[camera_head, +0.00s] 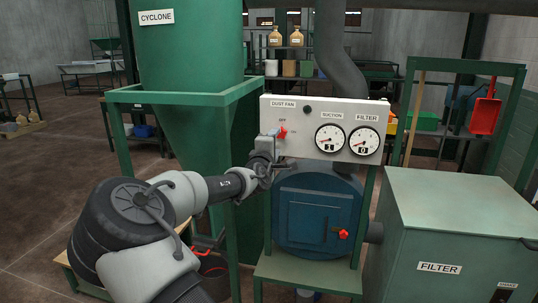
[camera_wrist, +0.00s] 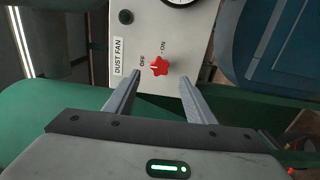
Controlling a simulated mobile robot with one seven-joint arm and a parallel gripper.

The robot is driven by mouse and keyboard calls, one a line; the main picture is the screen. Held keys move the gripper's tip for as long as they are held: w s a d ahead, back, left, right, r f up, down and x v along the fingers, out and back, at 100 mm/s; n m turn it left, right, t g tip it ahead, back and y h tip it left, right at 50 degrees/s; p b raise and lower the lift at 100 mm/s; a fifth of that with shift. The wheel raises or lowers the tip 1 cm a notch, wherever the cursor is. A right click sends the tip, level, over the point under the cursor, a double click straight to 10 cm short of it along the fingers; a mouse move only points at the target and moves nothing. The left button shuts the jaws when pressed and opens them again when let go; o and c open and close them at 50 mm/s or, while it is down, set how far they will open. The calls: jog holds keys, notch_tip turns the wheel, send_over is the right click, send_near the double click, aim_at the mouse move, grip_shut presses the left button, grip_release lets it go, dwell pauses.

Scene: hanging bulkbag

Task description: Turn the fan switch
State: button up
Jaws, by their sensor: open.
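The fan switch is a red knob (camera_head: 282,133) on a white panel (camera_head: 299,113), under a DUST FAN label, with OFF and ON marks beside it. In the wrist view the red knob (camera_wrist: 159,66) appears just beyond and between the fingertips, with bare panel around it. I cannot tell which mark it points to. My gripper (camera_wrist: 160,78) is open, with one finger on each side of the knob's line and nothing held. In the head view my gripper (camera_head: 271,138) is close in front of the knob, at its left. Contact cannot be made out.
Suction and filter gauges (camera_head: 330,138) sit right of the knob. A small dark button (camera_wrist: 126,17) is near the label. A green cyclone (camera_head: 187,60) and its frame stand left, a blue fan housing (camera_head: 316,205) below, and a green filter box (camera_head: 450,225) right.

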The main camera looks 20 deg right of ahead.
jog(key=v, duration=0.9)
jog(key=shift+s, duration=0.15)
